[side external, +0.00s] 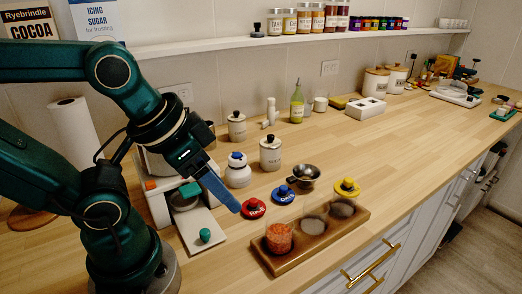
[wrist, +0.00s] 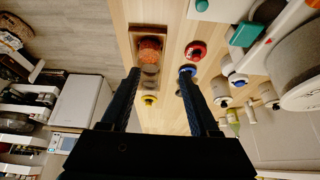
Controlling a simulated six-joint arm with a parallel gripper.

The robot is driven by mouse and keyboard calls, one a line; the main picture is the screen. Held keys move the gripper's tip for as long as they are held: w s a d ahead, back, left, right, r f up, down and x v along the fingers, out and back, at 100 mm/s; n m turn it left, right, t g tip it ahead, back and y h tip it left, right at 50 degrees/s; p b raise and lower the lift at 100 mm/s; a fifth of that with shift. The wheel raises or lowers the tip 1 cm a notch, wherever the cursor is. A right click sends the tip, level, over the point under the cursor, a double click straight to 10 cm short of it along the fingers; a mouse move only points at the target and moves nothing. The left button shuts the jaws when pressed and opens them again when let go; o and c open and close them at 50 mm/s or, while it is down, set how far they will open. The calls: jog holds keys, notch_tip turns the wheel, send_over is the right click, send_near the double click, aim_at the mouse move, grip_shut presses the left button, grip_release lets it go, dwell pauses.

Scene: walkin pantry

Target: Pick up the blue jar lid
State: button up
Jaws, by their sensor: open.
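The blue jar lid (side external: 284,194) lies flat on the wooden counter, between the red lid (side external: 254,208) and a small metal bowl (side external: 304,174). In the wrist view the blue lid (wrist: 188,70) shows at the tip of the right-hand finger, which partly hides it. My gripper (side external: 232,205) is open and empty, above the counter to the left of the blue lid in the side view. Its two fingers (wrist: 160,72) stand wide apart in the wrist view. The yellow lid (side external: 347,187) lies farther right.
A wooden tray (side external: 290,262) holding an orange-filled jar (side external: 278,237) and two others stands in front of the lids. White canisters (side external: 270,152) and a round white container (side external: 238,172) stand behind. A scale-like appliance (side external: 197,235) is left.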

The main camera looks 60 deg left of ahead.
jog(key=w+r, duration=0.5)
jog(key=g, duration=0.6)
send_over(284, 187)
notch_tip(284, 187, down, 14)
jog(key=shift+r, duration=0.15)
jog(key=shift+f, duration=2.6)
grip_shut()
